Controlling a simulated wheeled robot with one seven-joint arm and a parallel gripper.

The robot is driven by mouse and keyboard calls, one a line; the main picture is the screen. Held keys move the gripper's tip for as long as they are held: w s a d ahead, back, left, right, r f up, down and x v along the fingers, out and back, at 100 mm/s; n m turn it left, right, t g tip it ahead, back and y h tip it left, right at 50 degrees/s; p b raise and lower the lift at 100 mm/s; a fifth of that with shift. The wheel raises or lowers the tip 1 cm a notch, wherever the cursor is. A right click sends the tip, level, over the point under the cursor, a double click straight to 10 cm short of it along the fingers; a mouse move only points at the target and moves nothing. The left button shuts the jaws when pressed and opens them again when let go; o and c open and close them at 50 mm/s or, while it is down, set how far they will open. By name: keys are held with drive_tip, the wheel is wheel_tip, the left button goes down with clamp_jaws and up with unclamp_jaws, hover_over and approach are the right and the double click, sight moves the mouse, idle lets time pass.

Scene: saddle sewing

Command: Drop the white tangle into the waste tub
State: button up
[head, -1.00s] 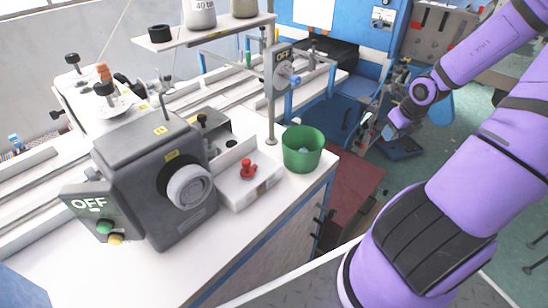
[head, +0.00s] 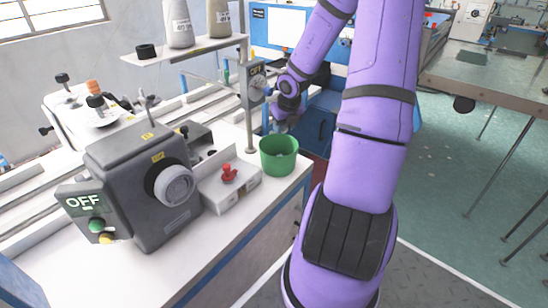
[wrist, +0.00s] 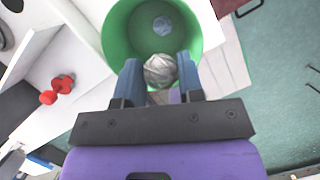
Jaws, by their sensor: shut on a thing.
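My gripper (head: 281,122) is above the green waste tub (head: 279,160), which stands at the corner of the white bench. In the wrist view my gripper (wrist: 160,66) points into the open tub (wrist: 118,32). Its two blue fingers are shut on the white tangle (wrist: 159,72), a round greyish-white ball of thread. The tangle appears over the near part of the tub's opening. A small blue-grey lump (wrist: 162,26) shows inside the tub. In the head view the tangle is too small to make out clearly.
A grey machine (head: 140,185) with an OFF display stands left of the tub. A white block with a red knob (head: 229,173) and an upright post (head: 250,118) are close beside it. Green floor (head: 450,170) lies open to the right.

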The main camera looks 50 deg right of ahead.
sight(284, 138)
drive_tip(key=shift+f, duration=2.6)
drive_tip(key=o, duration=1)
drive_tip(key=shift+s+r, duration=0.1)
drive_tip(key=shift+r, duration=0.05)
drive_tip(key=shift+v, duration=5.25)
